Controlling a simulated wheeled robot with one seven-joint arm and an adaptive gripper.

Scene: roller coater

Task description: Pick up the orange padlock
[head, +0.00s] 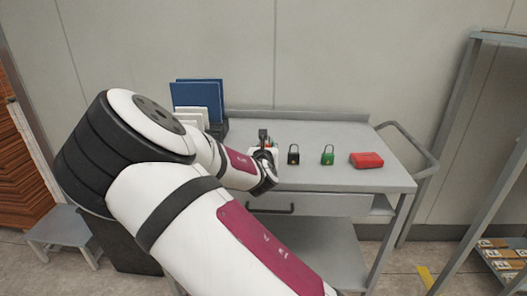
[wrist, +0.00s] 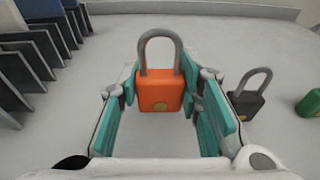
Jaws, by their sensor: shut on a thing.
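The orange padlock (wrist: 160,91) stands upright between the teal-padded fingers of my gripper (wrist: 159,94) in the wrist view, its grey shackle pointing up. My gripper is shut on its body, with a finger pad on each side. In the head view my gripper (head: 264,148) is over the grey cart top, left of the other padlocks, and it mostly hides the orange padlock there. I cannot tell whether the padlock touches the cart top.
A black padlock (head: 293,155) stands just right of my gripper, then a green padlock (head: 327,156) and a red box (head: 366,160). A file rack with blue and white folders (head: 197,95) stands at the back left. The cart top (head: 310,128) is clear behind the padlocks.

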